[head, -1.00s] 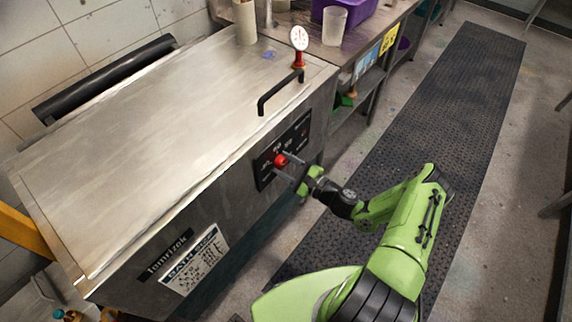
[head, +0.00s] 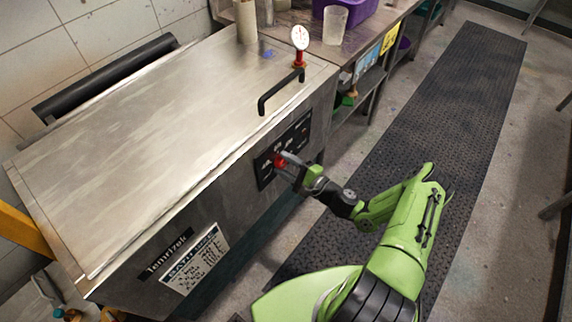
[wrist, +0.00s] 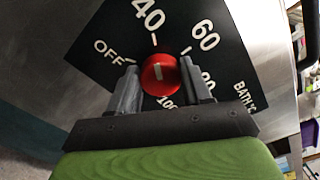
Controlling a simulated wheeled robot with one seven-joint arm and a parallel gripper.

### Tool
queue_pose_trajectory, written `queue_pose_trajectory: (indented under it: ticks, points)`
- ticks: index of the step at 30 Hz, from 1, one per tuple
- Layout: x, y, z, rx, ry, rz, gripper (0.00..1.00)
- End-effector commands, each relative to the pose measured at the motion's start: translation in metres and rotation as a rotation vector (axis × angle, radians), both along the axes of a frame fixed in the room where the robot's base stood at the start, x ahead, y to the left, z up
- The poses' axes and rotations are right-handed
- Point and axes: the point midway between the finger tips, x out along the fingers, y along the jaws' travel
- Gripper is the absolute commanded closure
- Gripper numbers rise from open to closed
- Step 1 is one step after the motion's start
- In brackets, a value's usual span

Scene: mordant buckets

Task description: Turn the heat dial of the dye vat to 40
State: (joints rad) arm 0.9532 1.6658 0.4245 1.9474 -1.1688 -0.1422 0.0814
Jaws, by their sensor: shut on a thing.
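The dye vat (head: 160,140) is a large steel box with a flat lid. Its black dial panel (head: 266,170) is on the front face. The red heat dial (wrist: 159,74) sits between the two fingers of my gripper (wrist: 162,88), which is shut on it. In the wrist view the panel reads OFF, 40, 60, 80 and 100 around the dial. The dial's short white mark stands near upright, roughly in line with the tick under 40. In the head view my gripper (head: 286,166) partly covers the dial and panel.
A black lid handle (head: 280,92) and a white-faced gauge (head: 300,38) on a red stem stand above the panel. A workbench with a purple tub (head: 350,8) and a cup (head: 335,25) is behind. A dark floor mat (head: 420,130) lies clear to the right.

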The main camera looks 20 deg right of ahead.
Motion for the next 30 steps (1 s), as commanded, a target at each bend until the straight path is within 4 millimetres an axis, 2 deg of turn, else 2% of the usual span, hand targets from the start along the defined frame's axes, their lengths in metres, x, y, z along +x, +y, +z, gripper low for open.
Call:
queue_pose_trajectory:
  ticks: [3, 4, 9, 17, 20, 23, 30]
  points:
    - [-0.001, 0.0, -0.001, -0.001, 0.003, 0.001, 0.82]
    - [-0.001, 0.0, -0.001, -0.001, 0.003, 0.001, 0.5]
    - [0.0, 0.0, -0.001, 0.0, 0.003, 0.0, 0.27]
    - [-0.001, -0.001, 0.0, 0.001, 0.002, 0.0, 0.27]
    - [-0.009, -0.007, 0.0, 0.001, 0.005, -0.002, 0.27]
    - [-0.027, -0.021, 0.001, 0.003, 0.006, -0.005, 0.27]
    - [-0.083, -0.062, 0.001, 0.001, 0.004, -0.007, 0.27]
